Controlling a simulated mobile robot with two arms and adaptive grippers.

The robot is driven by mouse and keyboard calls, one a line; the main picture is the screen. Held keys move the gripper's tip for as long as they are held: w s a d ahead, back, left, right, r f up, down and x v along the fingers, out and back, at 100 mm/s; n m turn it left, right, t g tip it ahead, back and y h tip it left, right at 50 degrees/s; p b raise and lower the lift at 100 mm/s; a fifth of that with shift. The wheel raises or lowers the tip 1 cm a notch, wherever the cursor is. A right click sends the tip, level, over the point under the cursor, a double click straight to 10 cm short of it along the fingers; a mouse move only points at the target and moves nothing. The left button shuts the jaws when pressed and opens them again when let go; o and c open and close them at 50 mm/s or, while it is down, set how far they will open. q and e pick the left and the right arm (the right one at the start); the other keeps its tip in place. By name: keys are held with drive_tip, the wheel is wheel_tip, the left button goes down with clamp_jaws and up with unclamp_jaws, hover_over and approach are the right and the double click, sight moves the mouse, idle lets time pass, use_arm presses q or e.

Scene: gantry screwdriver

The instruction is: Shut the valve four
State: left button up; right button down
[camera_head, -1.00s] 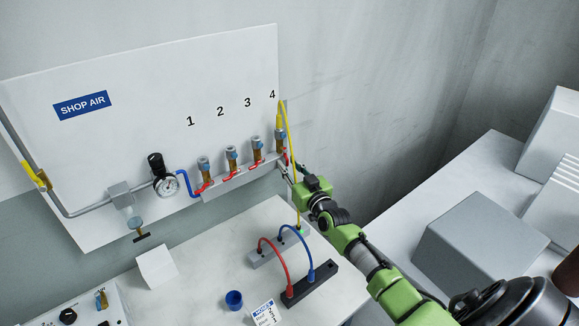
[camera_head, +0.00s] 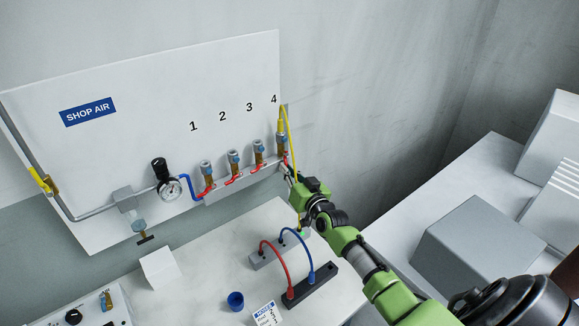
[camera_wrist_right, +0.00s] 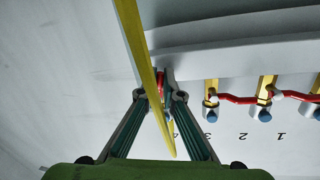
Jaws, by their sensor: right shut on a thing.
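Valve four (camera_head: 282,147) is the rightmost brass valve on the manifold, under the number 4. A yellow hose (camera_head: 288,118) rises from its top and loops down in front. My right gripper (camera_head: 287,172) is at valve four's red handle. In the right wrist view, the fingers (camera_wrist_right: 160,92) are closed around the red handle (camera_wrist_right: 161,80). The yellow hose (camera_wrist_right: 141,50) crosses in front of the fingers and hides part of the valve. The handle's exact angle is hard to tell. My left gripper is not in view.
Valves one (camera_head: 207,172), two (camera_head: 234,160) and three (camera_head: 258,150) stand to the left with red handles. A pressure gauge (camera_head: 171,188) is farther left. Below, a table (camera_head: 220,260) carries a black block (camera_head: 312,285) with red and blue hoses. A grey box (camera_head: 475,245) stands at right.

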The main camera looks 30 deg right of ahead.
drive_tip(key=m+p, duration=0.1)
drive_tip(key=m, duration=0.1)
drive_tip(key=a+r+m+p, duration=0.1)
drive_tip(key=m, duration=0.1)
drive_tip(key=a+m+g+y+p, duration=0.1)
drive_tip(key=m, duration=0.1)
drive_tip(key=shift+s+a+r+m, duration=0.1)
drive_tip(key=shift+r+m, duration=0.2)
drive_tip(key=shift+r, duration=0.1)
drive_tip(key=shift+a+r+m+g+y+p, duration=0.1)
drive_tip(key=shift+r+m+y+p, duration=0.25)
drive_tip(key=shift+m, duration=0.7)
drive_tip(key=shift+a+r+m+g+y+p, duration=0.1)
drive_tip(key=shift+r+m+y+p, duration=0.3)
drive_tip(key=shift+m, duration=0.7)
drive_tip(key=shift+a+r+m+g+y+p, duration=0.15)
drive_tip(key=shift+r+m+y, duration=0.25)
drive_tip(key=shift+m, duration=0.65)
drive_tip(key=shift+r, duration=0.1)
drive_tip(key=c, duration=2.2)
unclamp_jaws()
